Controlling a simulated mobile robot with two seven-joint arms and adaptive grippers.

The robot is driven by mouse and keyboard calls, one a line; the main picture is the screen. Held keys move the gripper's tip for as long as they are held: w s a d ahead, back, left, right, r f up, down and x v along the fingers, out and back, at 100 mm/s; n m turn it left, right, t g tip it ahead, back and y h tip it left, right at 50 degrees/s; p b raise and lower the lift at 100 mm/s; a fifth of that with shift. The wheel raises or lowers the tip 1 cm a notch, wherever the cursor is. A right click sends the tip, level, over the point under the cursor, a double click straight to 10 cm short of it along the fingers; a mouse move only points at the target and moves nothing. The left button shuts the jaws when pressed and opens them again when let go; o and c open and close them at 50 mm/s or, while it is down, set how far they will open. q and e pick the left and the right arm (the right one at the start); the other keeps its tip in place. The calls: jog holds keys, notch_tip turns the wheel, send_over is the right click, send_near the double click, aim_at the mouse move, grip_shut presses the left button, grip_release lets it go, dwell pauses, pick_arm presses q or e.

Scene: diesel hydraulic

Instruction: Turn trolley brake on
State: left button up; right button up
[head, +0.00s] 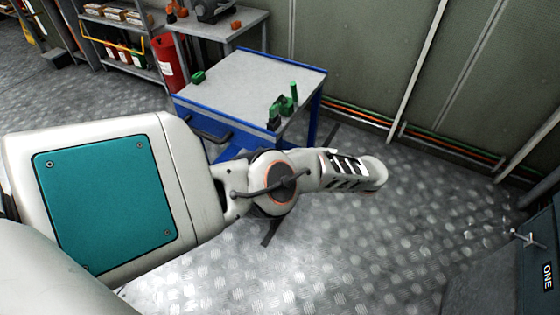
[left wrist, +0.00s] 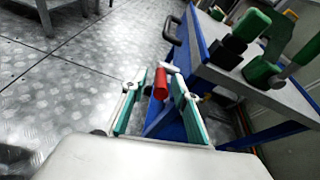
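The trolley (head: 240,85) has blue sides and a grey top and stands beyond my left arm in the head view. Its blue side and grey top edge (left wrist: 215,70) also show in the left wrist view. A short red cylinder (left wrist: 160,84), perhaps the brake handle, is low beside the trolley's blue frame. My left gripper (left wrist: 154,88) is open, with a teal-padded finger on each side of the red cylinder. I cannot tell whether either finger touches it. In the head view my left arm hides the trolley's lower part, and I cannot make out the fingertips. My right gripper is not in view.
Green tools (head: 284,103) stand on the trolley top. A red extinguisher (head: 169,62) and shelves (head: 120,30) are behind. Orange and green pipes (head: 360,117) run along the wall. A dark cabinet (head: 510,260) is at lower right. The metal floor between is clear.

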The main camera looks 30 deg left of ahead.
pick_arm(q)
jog(key=shift+r, duration=0.1)
dwell(0.3)
jog(key=shift+w+r, duration=0.15)
jog(key=shift+r, duration=4.7)
